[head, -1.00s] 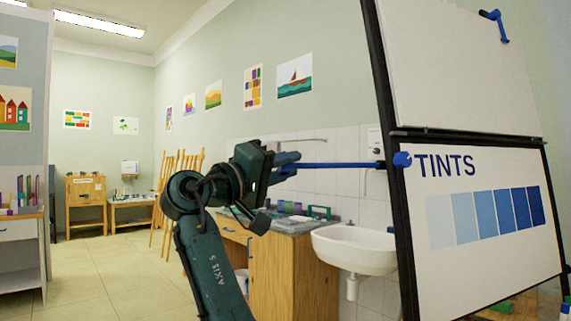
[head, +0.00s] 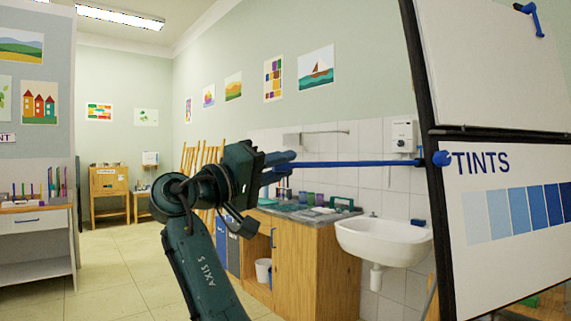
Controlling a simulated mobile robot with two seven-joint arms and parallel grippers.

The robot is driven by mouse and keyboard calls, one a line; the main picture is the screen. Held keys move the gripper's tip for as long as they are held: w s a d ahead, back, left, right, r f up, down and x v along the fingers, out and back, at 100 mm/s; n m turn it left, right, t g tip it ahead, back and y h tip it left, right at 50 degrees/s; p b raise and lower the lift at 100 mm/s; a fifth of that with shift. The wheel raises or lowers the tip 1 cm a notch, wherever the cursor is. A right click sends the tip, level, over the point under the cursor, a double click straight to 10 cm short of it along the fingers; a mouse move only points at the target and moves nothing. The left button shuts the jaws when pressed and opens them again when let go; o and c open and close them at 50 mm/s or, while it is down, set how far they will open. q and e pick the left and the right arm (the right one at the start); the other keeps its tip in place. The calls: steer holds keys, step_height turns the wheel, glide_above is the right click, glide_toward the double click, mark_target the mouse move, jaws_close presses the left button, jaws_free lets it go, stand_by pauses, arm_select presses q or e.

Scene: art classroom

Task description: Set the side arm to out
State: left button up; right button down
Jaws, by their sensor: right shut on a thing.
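The side arm is a thin blue bar (head: 350,163) that sticks out to the left from a round blue knob (head: 441,158) at the left edge of the board stand (head: 425,90). The bar lies almost level in the picture, well clear of the board. My right gripper (head: 278,166) is shut on the far left end of the bar, and its fingers hide part of that end. My left gripper is not in view.
A white sink (head: 384,240) and a wooden cabinet (head: 320,265) stand behind the bar. The board bears the word TINTS and blue swatches (head: 520,210). Another blue arm (head: 530,17) is at its top. Open floor (head: 115,290) lies to the left.

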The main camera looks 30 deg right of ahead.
steer(key=shift+a, duration=0.15)
steer(key=c, duration=1.6)
jaws_free()
steer(key=shift+c, duration=0.2)
steer(key=shift+o, duration=0.7)
steer(key=shift+a, duration=0.15)
steer(key=shift+o, duration=1.2)
steer(key=w+v, duration=0.1)
steer(key=v, duration=1.2)
steer(key=shift+s, duration=0.4)
